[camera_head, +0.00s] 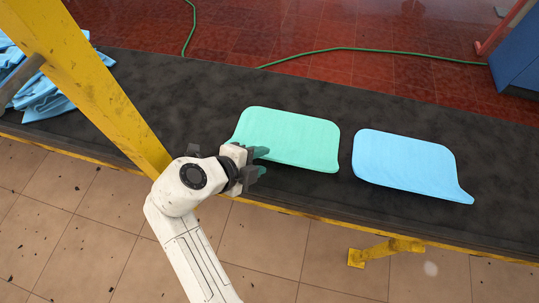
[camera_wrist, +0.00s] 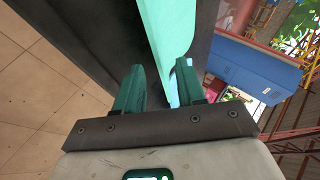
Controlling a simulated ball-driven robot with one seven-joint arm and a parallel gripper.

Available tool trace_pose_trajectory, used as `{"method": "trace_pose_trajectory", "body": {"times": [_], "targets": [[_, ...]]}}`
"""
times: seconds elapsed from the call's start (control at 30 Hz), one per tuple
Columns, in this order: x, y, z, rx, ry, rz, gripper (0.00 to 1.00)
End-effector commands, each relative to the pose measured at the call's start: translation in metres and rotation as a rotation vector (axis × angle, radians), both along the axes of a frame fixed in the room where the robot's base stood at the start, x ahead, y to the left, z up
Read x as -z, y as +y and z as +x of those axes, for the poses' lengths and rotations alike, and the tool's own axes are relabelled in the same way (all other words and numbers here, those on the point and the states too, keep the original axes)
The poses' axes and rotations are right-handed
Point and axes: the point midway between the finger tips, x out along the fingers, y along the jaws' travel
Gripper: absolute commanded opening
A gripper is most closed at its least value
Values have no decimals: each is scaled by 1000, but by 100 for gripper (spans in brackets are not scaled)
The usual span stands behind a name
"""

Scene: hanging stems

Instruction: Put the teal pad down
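The teal pad (camera_head: 290,137) lies flat on the dark belt in the head view, its surface smooth and its corners rounded. My gripper (camera_head: 262,161) is at its near left corner, with the upper finger overlapping the pad's edge. In the wrist view the two green fingers of my gripper (camera_wrist: 163,78) stand apart with a clear gap. The teal pad (camera_wrist: 168,25) shows ahead of and between the fingertips, and I see no finger closed on it. The pad's corner behind my gripper is hidden in the head view.
A light blue pad (camera_head: 410,165) lies right of the teal one on the dark belt (camera_head: 335,205). Crumpled blue cloth (camera_head: 45,95) lies at the far left. A yellow post (camera_head: 95,85) crosses the left side. A blue box (camera_head: 517,60) stands at the back right.

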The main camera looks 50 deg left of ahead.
Motion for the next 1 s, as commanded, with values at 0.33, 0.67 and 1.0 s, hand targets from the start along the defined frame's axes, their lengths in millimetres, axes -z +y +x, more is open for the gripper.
{"method": "trace_pose_trajectory", "body": {"times": [0.33,0.67,1.0], "targets": [[-26,-1,-31,-1,0,1,39],[-25,-7,-28,0,8,-15,39],[43,-184,48,-128,291,-372,39]]}}
